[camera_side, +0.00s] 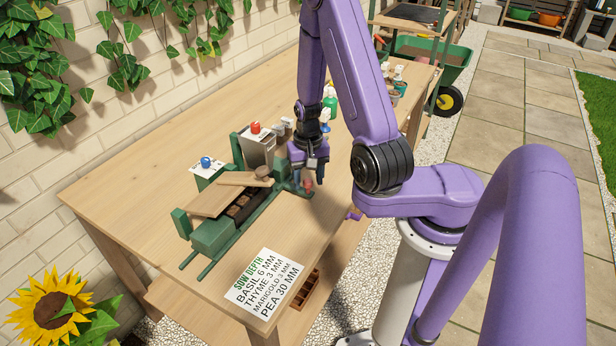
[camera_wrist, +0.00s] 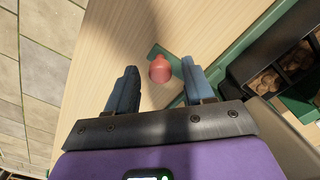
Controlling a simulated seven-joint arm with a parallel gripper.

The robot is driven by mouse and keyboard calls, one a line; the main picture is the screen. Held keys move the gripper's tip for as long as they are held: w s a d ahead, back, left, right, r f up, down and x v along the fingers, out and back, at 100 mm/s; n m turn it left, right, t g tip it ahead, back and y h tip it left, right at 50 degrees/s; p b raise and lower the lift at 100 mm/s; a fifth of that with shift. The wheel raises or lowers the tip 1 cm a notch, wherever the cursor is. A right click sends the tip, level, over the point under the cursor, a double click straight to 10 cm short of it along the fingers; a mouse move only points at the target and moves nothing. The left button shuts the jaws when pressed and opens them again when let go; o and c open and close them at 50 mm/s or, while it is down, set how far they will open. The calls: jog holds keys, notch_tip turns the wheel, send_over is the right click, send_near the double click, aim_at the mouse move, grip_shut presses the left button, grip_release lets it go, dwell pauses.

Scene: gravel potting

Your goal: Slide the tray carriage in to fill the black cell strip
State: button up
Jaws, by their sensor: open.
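The black cell strip (camera_side: 240,209) shows in the side view under a tan wooden board (camera_side: 217,194); brown lumps fill the part of the strip (camera_wrist: 291,59) seen in the wrist view. It lies along the green tray carriage (camera_side: 213,237) on green rails (camera_side: 206,269). A red round knob (camera_side: 308,184) stands at the carriage's right end on a green arm (camera_wrist: 165,52). My gripper (camera_side: 308,166) is over that end. In the wrist view its two blue-grey fingers (camera_wrist: 156,88) are open, with the red knob (camera_wrist: 159,69) between and beyond them, apart from both.
A sowing-depth card (camera_side: 264,282) lies at the bench's front. Bottles (camera_side: 327,112) stand farther back. The bench's left part is clear.

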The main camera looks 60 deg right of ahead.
grip_shut()
jog(key=shift+a, duration=2.35)
grip_release()
jog(key=shift+r, duration=0.15)
notch_tip(320, 180, up, 17)
